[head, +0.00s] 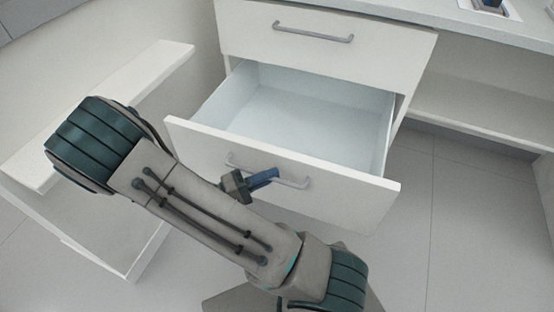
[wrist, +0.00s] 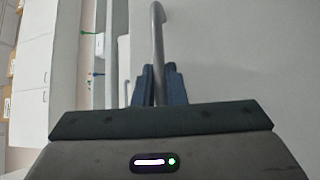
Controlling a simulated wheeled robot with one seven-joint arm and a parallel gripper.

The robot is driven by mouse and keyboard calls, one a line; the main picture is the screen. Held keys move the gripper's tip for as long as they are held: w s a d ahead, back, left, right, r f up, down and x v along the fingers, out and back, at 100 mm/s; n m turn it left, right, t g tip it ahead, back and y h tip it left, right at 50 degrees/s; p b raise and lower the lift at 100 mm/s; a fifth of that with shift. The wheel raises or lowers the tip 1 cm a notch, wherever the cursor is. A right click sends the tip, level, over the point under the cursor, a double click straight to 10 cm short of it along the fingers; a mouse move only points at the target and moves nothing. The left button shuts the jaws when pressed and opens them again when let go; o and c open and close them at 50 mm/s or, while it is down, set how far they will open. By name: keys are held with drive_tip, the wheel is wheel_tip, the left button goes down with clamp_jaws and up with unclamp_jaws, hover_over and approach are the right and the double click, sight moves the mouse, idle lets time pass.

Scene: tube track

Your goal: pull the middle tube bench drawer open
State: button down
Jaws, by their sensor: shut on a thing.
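The middle drawer (head: 290,177) of the white bench stands far out, and its empty pale interior shows in the head view. Its grey bar handle (head: 292,183) is on the drawer front. My gripper (head: 262,178) is at the middle of this handle, with its blue fingers around the bar. In the wrist view the fingers (wrist: 161,84) are shut on the handle (wrist: 157,40), one on each side of it. My forearm hides part of the left side of the drawer front.
The top drawer (head: 330,50) above is shut, with its own grey handle (head: 312,32). A white open shelf unit (head: 120,75) stands at the left. An open shelf space (head: 485,100) is at the right. Bare tiled floor (head: 460,220) lies at the lower right.

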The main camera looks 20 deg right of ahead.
drive_tip(key=shift+s+a, duration=0.5)
drive_tip(key=c, duration=1.5)
unclamp_jaws()
drive_tip(key=a+f+p, duration=0.2)
drive_tip(key=a, duration=1.1)
drive_tip(key=shift+w+a+p, duration=0.15)
drive_tip(key=shift+a+p, duration=0.2)
drive_tip(key=shift+a, duration=0.05)
drive_tip(key=shift+r, duration=0.1)
